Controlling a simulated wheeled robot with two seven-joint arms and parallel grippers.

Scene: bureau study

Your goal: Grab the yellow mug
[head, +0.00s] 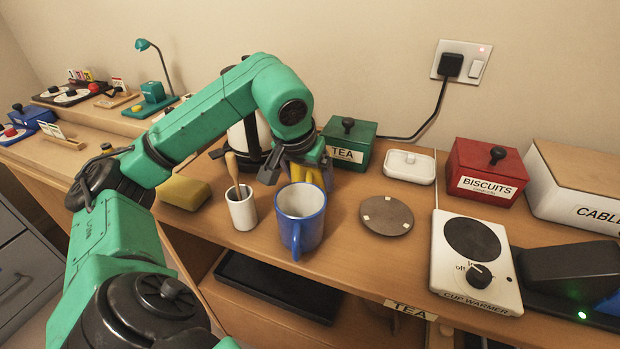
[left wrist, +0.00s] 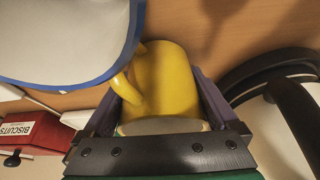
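The yellow mug (head: 309,173) stands on the desk behind the blue mug, mostly covered by my left gripper in the head view. In the left wrist view the yellow mug (left wrist: 166,82) lies between the two fingers, its handle toward the left finger and its pale rim close to the palm. My left gripper (head: 297,170) is open, with one finger on each side of the mug; a gap shows on the left side in the head view. Contact on the other side is unclear. My right gripper is not in view.
A blue mug (head: 301,216) stands just in front, and a white cup (head: 241,208) with a wooden tool is left of it. A white kettle-like object (head: 240,135) and green TEA box (head: 349,142) are close behind. A round coaster (head: 387,216) lies to the right.

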